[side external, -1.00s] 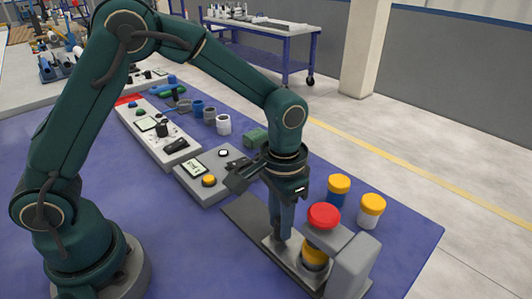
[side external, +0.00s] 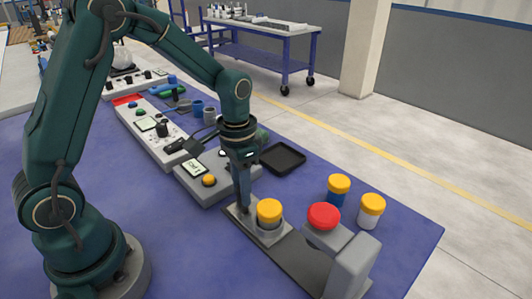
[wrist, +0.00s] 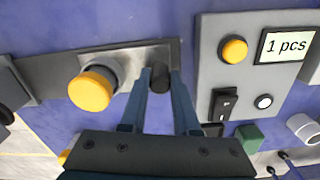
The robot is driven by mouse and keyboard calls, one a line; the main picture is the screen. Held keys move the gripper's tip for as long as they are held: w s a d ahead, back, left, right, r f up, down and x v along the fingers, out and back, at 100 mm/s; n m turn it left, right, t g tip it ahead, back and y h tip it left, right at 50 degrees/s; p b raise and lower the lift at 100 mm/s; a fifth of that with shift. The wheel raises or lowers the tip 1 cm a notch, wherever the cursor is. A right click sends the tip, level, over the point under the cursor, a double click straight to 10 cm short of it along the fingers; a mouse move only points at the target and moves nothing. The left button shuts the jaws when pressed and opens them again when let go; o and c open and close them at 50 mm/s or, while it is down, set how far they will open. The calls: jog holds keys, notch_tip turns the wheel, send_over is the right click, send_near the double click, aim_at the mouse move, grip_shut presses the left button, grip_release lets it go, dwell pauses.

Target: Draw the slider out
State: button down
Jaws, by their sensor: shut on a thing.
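The slider (side external: 269,234) is a grey carriage on a dark rail (side external: 300,262). It sits at the rail's left end, clear of the grey press block (side external: 353,264) with the red button (side external: 323,215). A yellow-capped part (side external: 269,211) stands upright on the slider; its yellow cap (wrist: 91,90) also shows in the wrist view. My gripper (side external: 243,211) is at the slider's left end. In the wrist view my gripper (wrist: 160,82) is shut on the slider's dark round handle (wrist: 159,76).
Two yellow-capped parts, one blue (side external: 338,190) and one white (side external: 371,211), stand behind the press. A black tray (side external: 283,159) lies behind my gripper. A grey control box (side external: 207,181) with a yellow button and a display stands left of the rail.

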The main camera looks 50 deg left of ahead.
jog(key=c, duration=0.7)
grip_release()
jog(key=shift+w+a+r, duration=0.1)
jog(key=shift+a, duration=0.25)
jog(key=shift+o, duration=0.2)
jog(key=shift+d, duration=0.1)
jog(key=shift+r, duration=2.55)
